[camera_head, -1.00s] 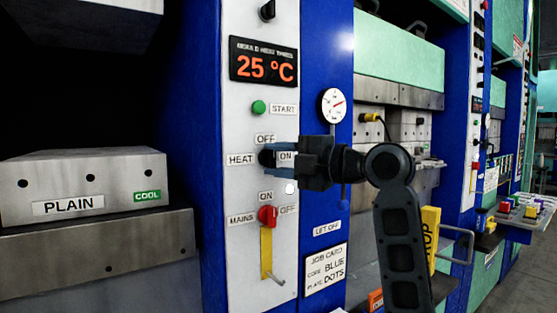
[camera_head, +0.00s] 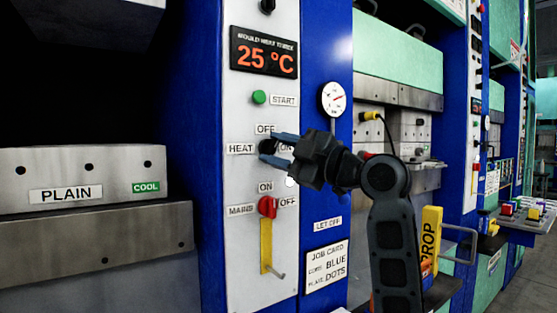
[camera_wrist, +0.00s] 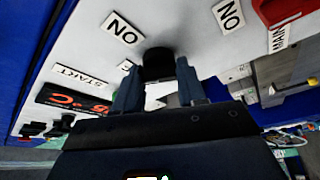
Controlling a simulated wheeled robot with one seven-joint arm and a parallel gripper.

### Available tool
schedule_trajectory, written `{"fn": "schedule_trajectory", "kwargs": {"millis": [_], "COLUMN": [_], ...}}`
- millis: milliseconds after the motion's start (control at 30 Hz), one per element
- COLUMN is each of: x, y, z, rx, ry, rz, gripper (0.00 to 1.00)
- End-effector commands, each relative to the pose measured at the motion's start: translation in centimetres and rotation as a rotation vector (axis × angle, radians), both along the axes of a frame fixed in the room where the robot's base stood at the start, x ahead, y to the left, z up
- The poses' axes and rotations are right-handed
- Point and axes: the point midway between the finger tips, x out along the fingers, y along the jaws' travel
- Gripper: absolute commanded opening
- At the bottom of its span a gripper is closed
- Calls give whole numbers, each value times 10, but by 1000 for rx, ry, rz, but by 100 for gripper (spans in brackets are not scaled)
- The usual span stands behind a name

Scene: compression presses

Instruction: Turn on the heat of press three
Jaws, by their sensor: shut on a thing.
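The heat knob (camera_head: 268,147) is a small black rotary knob on the white control panel (camera_head: 233,190), beside the HEAT label, with OFF above and ON to its right. My gripper (camera_head: 273,147) comes in from the right, its blue-grey fingers tilted and shut on the knob, one above and one below. In the wrist view, the dark knob (camera_wrist: 158,62) sits between the two fingertips. The fingers hide part of the knob, so I cannot tell its pointer's setting. The display (camera_head: 264,52) above reads 25 °C.
A green START button (camera_head: 259,97) is above the knob. The red MAINS switch (camera_head: 267,207) is close below, over a yellow strip. A round gauge (camera_head: 333,97) is on the blue column to the right. A plain mould block (camera_head: 85,180) marked COOL is left.

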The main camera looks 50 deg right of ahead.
Motion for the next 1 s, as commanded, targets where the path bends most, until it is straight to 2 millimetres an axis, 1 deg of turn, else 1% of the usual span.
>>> {"fn": "schedule_trajectory", "kwargs": {"millis": [33,700,1000], "x": [0,2,2], "y": [1,4,5], "z": [-5,-3,-3], "rx": [43,651,873], "ry": [-9,-181,-243], "rz": [2,1,-1], "gripper": [10,10,10]}}
